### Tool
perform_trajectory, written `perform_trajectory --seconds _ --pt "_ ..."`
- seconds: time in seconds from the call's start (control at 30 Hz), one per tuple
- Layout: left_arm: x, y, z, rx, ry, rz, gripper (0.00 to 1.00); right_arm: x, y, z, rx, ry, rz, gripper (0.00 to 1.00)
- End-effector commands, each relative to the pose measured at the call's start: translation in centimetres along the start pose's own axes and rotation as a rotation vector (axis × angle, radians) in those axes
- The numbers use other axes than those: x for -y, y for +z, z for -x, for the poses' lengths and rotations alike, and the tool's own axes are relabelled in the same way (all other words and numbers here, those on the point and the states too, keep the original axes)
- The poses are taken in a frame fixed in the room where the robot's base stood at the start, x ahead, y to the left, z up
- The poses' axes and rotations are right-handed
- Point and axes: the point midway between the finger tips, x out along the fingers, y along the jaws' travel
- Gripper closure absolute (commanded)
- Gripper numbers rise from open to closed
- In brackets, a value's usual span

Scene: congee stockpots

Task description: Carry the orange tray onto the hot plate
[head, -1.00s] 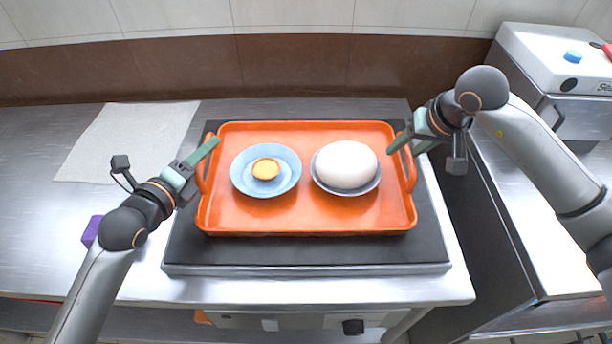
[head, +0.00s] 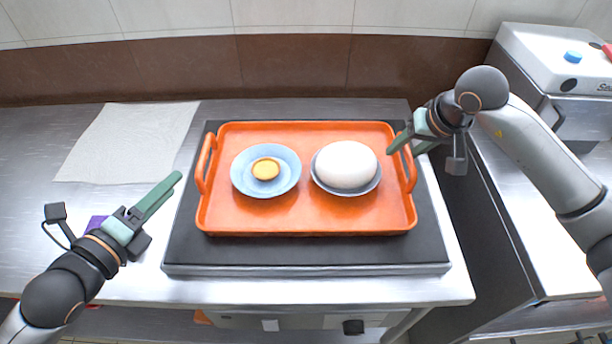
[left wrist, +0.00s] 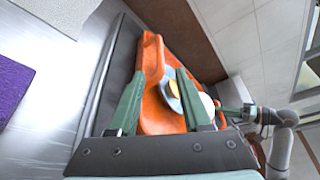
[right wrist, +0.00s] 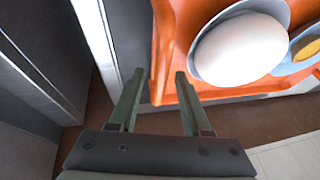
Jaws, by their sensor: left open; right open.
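The orange tray (head: 305,217) lies flat on the black hot plate (head: 305,252) in the head view. On it are a blue plate (head: 240,180) with a small yellow-orange item (head: 266,169), and a bowl holding a large white rounded item (head: 346,164). My left gripper (head: 170,188) is open and empty, left of the tray and apart from its left handle (head: 205,162). My right gripper (head: 396,146) is open by the tray's right handle (head: 411,168). In the right wrist view the tray's edge (right wrist: 162,50) shows just beyond the open fingers; contact cannot be told.
A pale cloth (head: 130,140) lies on the steel counter at the left. A purple item (head: 96,223) is partly behind my left arm. A metal appliance (head: 550,60) stands at the back right. A dark gap (head: 480,230) separates the counters.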

Motion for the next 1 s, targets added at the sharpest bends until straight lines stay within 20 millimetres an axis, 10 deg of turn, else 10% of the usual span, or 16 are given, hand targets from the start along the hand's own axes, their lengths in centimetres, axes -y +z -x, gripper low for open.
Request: perform_trajectory --seconds 0.6,1.0 --pt "0.0 0.0 0.1 0.0 0.0 0.0 0.52 0.0 -0.1 10.2 -0.004 0.001 0.001 0.52" --pt "0.0 0.0 0.1 0.0 0.0 0.0 0.52 0.0 0.0 12.1 -0.001 0.0 0.0 0.52"
